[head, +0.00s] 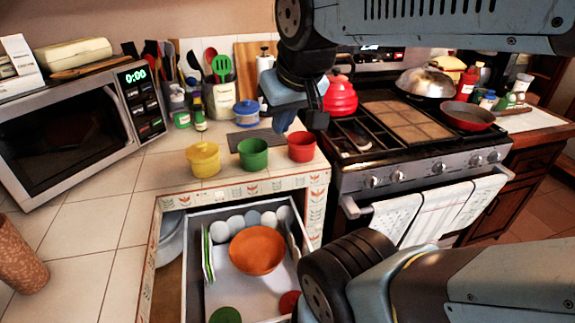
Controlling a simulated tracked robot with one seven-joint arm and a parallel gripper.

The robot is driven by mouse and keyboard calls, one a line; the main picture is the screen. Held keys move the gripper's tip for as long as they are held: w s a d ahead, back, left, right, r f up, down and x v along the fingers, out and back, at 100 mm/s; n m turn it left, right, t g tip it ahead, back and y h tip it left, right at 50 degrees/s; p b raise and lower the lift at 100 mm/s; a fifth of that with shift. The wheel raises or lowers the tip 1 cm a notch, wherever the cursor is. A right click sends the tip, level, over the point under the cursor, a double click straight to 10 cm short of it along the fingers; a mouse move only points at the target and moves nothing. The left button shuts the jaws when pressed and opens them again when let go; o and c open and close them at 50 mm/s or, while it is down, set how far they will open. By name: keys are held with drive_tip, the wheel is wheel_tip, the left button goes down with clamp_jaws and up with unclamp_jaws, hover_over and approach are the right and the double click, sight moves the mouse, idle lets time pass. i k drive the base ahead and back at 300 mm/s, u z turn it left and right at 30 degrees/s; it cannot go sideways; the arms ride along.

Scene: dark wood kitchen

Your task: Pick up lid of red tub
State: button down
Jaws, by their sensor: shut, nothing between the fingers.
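The red tub (301,149) stands upright at the counter's right corner and looks open on top. A round red piece that looks like its lid (288,302) lies low in the open drawer, at the right, partly hidden by my own arm. My gripper (301,120) is above and just behind the red tub, well away from the red lid. It is shut and empty.
A green tub (253,156) and a lidded yellow tub (203,161) stand beside the red tub. The open drawer (193,245) holds an orange bowl (257,250), several white round items and a green lid (225,315). The stove (420,150) is to the right.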

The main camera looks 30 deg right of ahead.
sight(286, 303)
drive_tip(key=z, duration=1)
drive_tip(key=k, duration=0.85)
drive_tip(key=u, duration=0.55)
